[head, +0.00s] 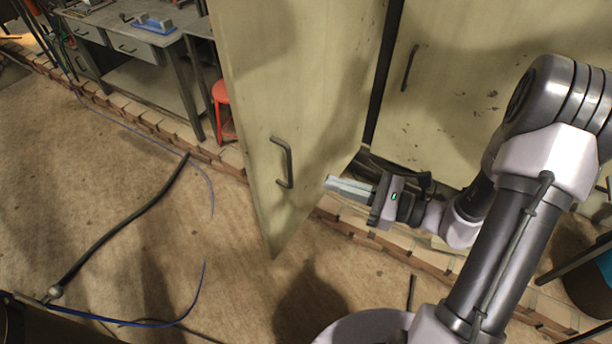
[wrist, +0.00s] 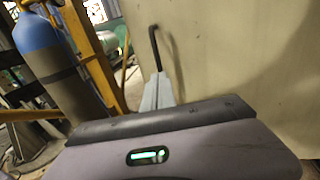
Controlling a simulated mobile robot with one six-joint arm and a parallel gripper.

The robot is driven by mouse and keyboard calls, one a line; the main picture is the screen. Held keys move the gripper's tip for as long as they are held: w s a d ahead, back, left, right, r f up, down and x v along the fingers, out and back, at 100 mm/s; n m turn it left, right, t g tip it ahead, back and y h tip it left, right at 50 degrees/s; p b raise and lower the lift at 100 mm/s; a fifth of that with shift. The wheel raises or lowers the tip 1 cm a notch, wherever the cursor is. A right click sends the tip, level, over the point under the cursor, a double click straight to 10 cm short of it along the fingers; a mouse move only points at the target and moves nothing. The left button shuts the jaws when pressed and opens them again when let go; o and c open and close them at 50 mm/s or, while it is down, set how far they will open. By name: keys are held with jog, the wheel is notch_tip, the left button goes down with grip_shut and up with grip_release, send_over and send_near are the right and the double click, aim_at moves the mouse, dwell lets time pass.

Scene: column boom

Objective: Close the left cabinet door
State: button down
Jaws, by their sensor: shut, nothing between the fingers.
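The left cabinet door (head: 310,90) is a pale, worn panel in the head view. It stands open, swung out from the cabinet at an angle. Its dark bar handle (head: 284,162) is on the face I see. My gripper (head: 332,185) is shut and empty. In the head view its fingertips are just right of the door's slanting lower edge; I cannot tell whether they touch it. In the wrist view the fingers (wrist: 157,92) point toward a dark handle (wrist: 154,48) on a pale panel (wrist: 240,60) that fills the right side.
Another cabinet door (head: 450,90) with a dark handle stands at the right. A workbench (head: 150,45) and a red stool (head: 221,95) are at the upper left. Cables (head: 130,215) lie on the open floor at the left. A blue gas cylinder (wrist: 50,55) shows in the wrist view.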

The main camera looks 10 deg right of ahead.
jog(key=b+x, duration=0.1)
jog(key=x, duration=0.6)
jog(key=shift+a, duration=0.15)
